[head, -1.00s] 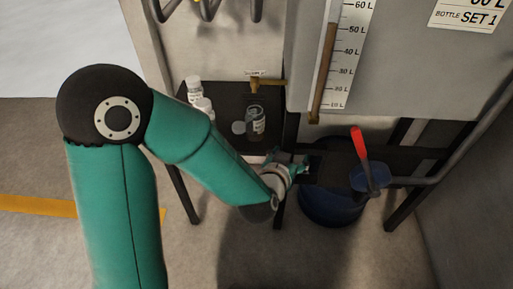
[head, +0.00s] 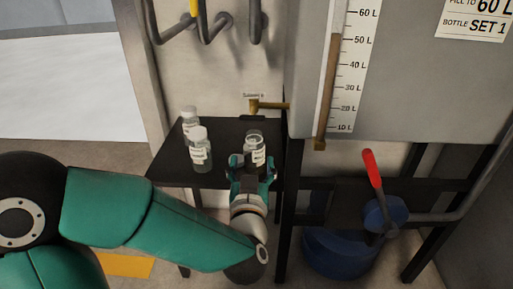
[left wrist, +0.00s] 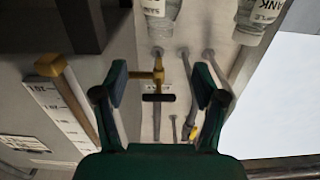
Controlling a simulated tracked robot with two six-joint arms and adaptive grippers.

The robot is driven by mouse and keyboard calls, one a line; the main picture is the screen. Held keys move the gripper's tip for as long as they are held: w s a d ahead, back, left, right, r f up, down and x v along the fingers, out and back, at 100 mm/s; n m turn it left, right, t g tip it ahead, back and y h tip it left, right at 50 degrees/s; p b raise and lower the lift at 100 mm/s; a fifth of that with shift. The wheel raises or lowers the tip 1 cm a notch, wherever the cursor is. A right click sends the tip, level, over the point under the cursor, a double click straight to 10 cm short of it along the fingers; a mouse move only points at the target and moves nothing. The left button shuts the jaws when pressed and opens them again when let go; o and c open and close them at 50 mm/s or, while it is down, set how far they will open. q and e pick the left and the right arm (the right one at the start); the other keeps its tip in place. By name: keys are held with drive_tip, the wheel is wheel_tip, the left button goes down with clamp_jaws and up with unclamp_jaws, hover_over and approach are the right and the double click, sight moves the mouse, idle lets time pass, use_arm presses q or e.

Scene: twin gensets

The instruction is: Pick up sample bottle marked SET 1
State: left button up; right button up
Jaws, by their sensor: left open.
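My left gripper (head: 252,164) is open at the front edge of the dark shelf (head: 222,133). Its fingers overlap the lower part of a clear bottle with a white label (head: 256,146); I cannot tell whether they touch it. Two more labelled bottles with white caps, one behind (head: 189,121) and one in front (head: 200,150), stand to the left. My right gripper is not in view.
A brass tap (head: 265,105) is above the bottle. A grey tank with a level gauge (head: 348,75) and a card reading "BOTTLE SET 1" (head: 474,22) stands at the right. Below are a blue drum (head: 345,250) and a red-handled lever (head: 373,168). Pipes (head: 205,22) line the wall.

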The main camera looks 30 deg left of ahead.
sight(254, 139)
use_arm(q)
drive_tip(key=p+x, duration=0.3)
drive_tip(key=x, duration=0.3)
drive_tip(key=shift+w+a+f, duration=0.2)
drive_tip(key=shift+w, duration=0.05)
drive_tip(key=shift+x, duration=3.1)
drive_tip(key=shift+r, duration=0.15)
clamp_jaws()
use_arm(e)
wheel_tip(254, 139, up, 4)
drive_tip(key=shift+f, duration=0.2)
